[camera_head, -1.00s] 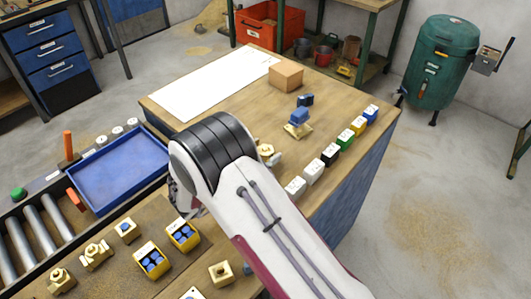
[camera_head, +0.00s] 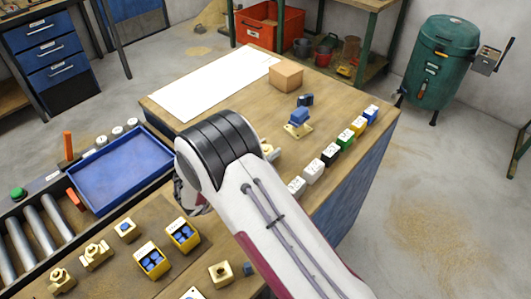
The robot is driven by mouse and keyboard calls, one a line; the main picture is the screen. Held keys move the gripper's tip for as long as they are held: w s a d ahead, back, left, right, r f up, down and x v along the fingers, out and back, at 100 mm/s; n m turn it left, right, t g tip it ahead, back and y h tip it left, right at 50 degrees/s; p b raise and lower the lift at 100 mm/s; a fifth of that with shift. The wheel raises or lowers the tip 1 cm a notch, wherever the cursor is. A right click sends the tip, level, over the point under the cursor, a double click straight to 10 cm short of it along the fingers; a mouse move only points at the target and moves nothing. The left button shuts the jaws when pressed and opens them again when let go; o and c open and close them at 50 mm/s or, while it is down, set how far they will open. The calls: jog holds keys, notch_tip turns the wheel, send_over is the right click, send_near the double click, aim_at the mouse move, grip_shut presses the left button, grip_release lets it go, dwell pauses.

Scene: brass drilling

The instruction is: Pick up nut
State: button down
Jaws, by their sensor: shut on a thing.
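My gripper (camera_head: 190,200) shows only in part as dark fingers at the left of my wrist, low over the front of the workbench (camera_head: 345,104). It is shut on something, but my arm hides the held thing. Several brass pieces lie on the brown mat: a block with a blue top (camera_head: 127,230), a fitting (camera_head: 95,255), another fitting (camera_head: 62,282) and a square piece with a hole (camera_head: 220,273). I cannot tell which of them counts as the nut. Another brass piece (camera_head: 269,150) is partly hidden behind my wrist.
Two yellow boxes with blue inserts (camera_head: 152,260) (camera_head: 182,235) stand beside the gripper. A blue tray (camera_head: 118,170) and rollers (camera_head: 40,236) lie left. Coloured blocks (camera_head: 331,154) line the right edge.

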jog(key=shift+r, duration=0.15)
jog(key=shift+r, duration=4.85)
